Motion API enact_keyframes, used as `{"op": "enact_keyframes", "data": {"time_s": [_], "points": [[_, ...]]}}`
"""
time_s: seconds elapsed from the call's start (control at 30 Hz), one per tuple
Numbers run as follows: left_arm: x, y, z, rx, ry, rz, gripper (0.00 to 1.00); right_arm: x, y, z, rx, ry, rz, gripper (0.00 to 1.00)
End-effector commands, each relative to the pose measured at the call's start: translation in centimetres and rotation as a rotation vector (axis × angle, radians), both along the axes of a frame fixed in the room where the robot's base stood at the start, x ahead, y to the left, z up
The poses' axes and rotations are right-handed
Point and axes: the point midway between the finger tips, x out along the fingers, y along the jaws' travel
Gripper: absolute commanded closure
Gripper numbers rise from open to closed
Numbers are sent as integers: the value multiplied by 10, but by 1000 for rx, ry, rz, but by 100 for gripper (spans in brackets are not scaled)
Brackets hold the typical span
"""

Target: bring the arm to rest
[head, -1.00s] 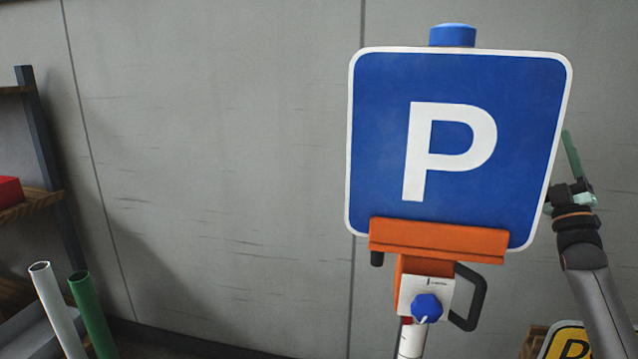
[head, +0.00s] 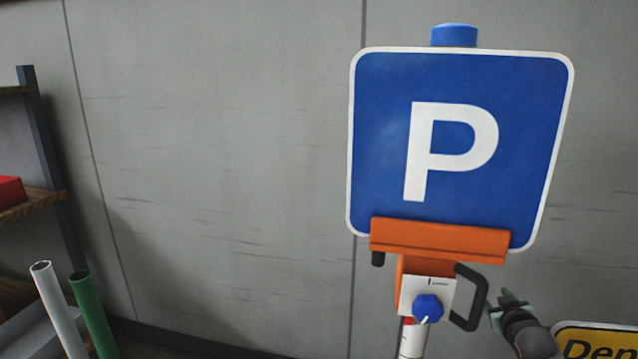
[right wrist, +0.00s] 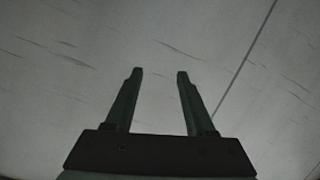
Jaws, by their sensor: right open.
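My right gripper (head: 507,297) is low at the right in the head view, beside the black handle under the parking sign and apart from the sign panel. In the right wrist view its two fingers (right wrist: 159,74) are spread with nothing between them, and only grey wall lies beyond. The blue parking sign (head: 450,150) with a white P stands upright in an orange clamp (head: 438,240) on a white post. My left gripper is in neither view.
A blue cap (head: 453,36) tops the post behind the sign. A yellow sign (head: 597,343) is at the lower right. White (head: 58,310) and green (head: 93,315) tubes and a shelf (head: 45,165) stand at the left. The grey wall between is bare.

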Motion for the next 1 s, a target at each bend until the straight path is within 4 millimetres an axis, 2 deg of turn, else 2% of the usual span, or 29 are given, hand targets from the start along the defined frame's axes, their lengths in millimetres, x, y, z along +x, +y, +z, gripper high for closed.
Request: {"op": "enact_keyframes", "data": {"time_s": [0.03, 0.17, 0.2, 0.27, 0.4, 0.5, 0.7, 0.87, 0.9, 1.0], "points": [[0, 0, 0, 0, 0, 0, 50, -17, 23, -33, 8, 41, 37, 45], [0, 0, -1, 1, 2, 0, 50, -67, 79, -99, 37, 125, 123, 45], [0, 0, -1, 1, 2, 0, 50, -85, 96, -118, 50, 151, 148, 45], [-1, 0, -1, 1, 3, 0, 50, -114, 121, -142, 73, 188, 184, 45], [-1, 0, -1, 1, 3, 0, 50, -187, 176, -187, 145, 272, 254, 45], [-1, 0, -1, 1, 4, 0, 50, -240, 210, -206, 204, 326, 291, 45], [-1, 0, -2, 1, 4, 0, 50, -323, 257, -218, 311, 405, 326, 45], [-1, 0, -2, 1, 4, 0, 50, -376, 284, -215, 389, 454, 334, 45], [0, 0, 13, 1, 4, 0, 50, -377, 282, -200, 389, 452, 330, 45], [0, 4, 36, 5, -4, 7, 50, -377, 275, -181, 381, 449, 317, 45]]}}
